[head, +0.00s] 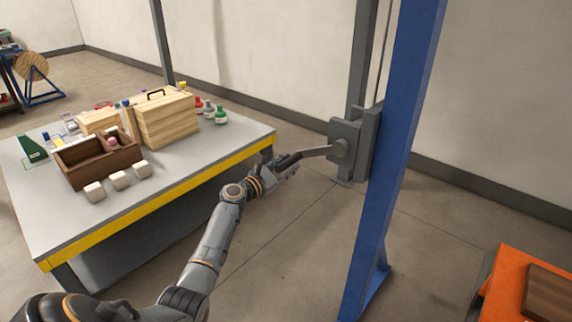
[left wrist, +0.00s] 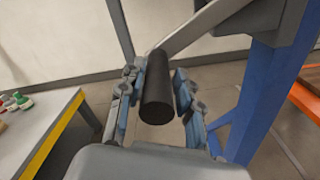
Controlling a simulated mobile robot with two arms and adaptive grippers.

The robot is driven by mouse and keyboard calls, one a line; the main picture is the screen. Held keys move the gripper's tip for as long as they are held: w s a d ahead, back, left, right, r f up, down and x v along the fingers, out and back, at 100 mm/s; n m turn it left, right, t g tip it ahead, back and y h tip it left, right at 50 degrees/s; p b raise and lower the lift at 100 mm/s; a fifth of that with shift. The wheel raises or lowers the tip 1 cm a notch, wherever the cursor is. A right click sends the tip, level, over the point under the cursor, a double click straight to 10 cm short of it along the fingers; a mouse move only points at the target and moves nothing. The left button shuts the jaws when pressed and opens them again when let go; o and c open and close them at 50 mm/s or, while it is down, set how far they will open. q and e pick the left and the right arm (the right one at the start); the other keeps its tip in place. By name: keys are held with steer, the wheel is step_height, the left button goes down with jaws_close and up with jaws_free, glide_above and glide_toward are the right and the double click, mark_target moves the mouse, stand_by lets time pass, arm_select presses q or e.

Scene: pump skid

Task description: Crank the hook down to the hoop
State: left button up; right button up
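The crank's grey arm (head: 318,151) reaches left from the grey winch box (head: 352,140) on the post. It also shows at the top of the left wrist view (left wrist: 205,27). Its black cylindrical handle (left wrist: 158,90) points toward the wrist camera. My left gripper (head: 284,168) is at the handle in the head view. In the left wrist view the left gripper (left wrist: 157,82) has a finger on each side of the handle, with narrow gaps showing, so it looks open around it. The hook and the hoop are not in view. My right gripper is not in view.
A blue upright (head: 395,160) stands just right of the winch. A grey table (head: 200,170) with a yellow edge holds wooden boxes (head: 166,118), bottles and white blocks at left. An orange cart or table (head: 510,275) is at lower right. Floor between is clear.

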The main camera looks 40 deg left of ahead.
arm_select(q)
steer(key=shift+o, duration=0.4)
steer(key=shift+r, duration=0.1)
steer(key=shift+s+a, duration=0.1)
steer(key=shift+s, duration=0.05)
steer(key=s, duration=1.1)
steer(key=shift+s+a, duration=0.3)
steer(key=shift+a, duration=0.05)
stand_by(0.7)
